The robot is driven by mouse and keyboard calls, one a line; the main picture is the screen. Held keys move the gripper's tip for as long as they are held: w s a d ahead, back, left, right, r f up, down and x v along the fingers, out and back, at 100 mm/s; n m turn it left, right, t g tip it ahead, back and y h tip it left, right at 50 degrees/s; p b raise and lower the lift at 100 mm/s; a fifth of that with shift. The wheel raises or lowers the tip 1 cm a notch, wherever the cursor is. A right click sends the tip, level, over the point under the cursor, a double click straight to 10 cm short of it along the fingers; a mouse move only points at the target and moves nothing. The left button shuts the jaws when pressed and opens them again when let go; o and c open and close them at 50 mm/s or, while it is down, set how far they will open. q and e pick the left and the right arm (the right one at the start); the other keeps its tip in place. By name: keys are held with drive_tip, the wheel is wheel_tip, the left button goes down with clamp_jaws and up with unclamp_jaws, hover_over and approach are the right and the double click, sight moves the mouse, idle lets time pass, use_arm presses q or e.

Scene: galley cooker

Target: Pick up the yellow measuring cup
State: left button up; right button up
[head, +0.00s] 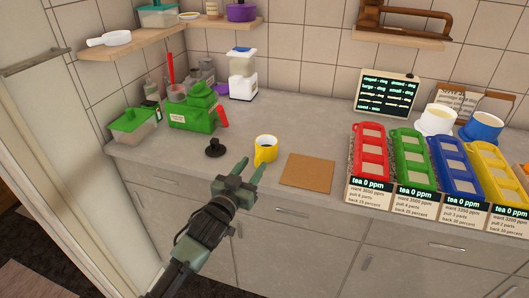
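My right gripper is not in view.
A black knob-like object (214,148) stands left of the cup, and a brown board (308,172) lies to its right. A green machine (193,108) stands behind left. Red, green, blue and yellow trays (369,152) fill the right side. The counter behind the cup is clear.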

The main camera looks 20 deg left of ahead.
sight(255, 161)
use_arm(q)
drive_tip(key=w, duration=0.3)
drive_tip(key=shift+w+d+f, duration=0.15)
drive_tip(key=shift+w+d, duration=0.05)
drive_tip(key=shift+w, duration=0.2)
clamp_jaws()
idle(1.1)
